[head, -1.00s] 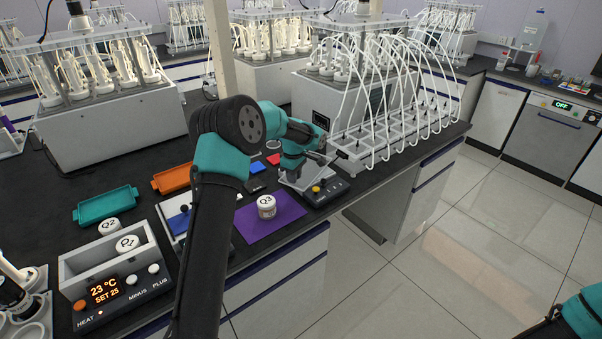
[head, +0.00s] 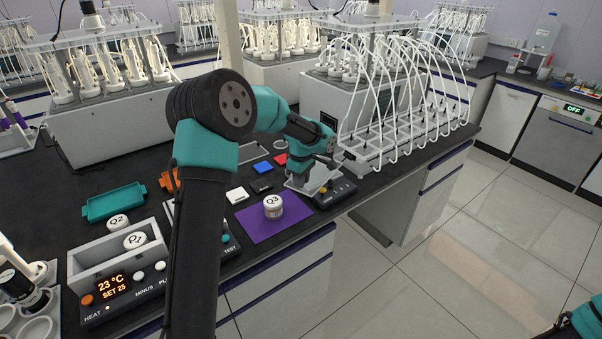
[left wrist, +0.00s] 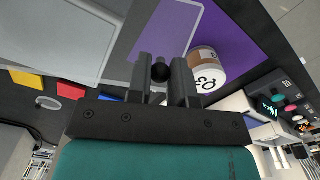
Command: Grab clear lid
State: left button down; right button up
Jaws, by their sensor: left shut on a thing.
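My left gripper (head: 299,181) is over the small balance (head: 336,193) near the bench's front edge. In the left wrist view its fingers (left wrist: 165,85) are shut around a small black knob (left wrist: 160,72). The knob appears to belong to the clear lid (left wrist: 168,30), a see-through panel with pale edges. The arm and gripper hide much of the lid in the head view. A white jar marked Q3 (head: 273,205) stands on a purple mat (head: 249,224) left of the balance. It also shows beside the fingers in the left wrist view (left wrist: 206,68). My right gripper is out of view.
A heater box (head: 118,262) with a Q1 jar stands at the left, a Q2 jar behind it. A teal tray (head: 113,202) lies beyond. Red, blue, black and white small squares lie behind the mat. A tube rack (head: 405,140) stands right of the gripper.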

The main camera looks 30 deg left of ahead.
pick_arm(q)
jog(key=s+d, duration=0.4)
jog(key=s, duration=0.3)
jog(key=shift+s+d+r, duration=0.3)
jog(key=shift+d+r, duration=0.05)
jog(key=shift+r, duration=0.1)
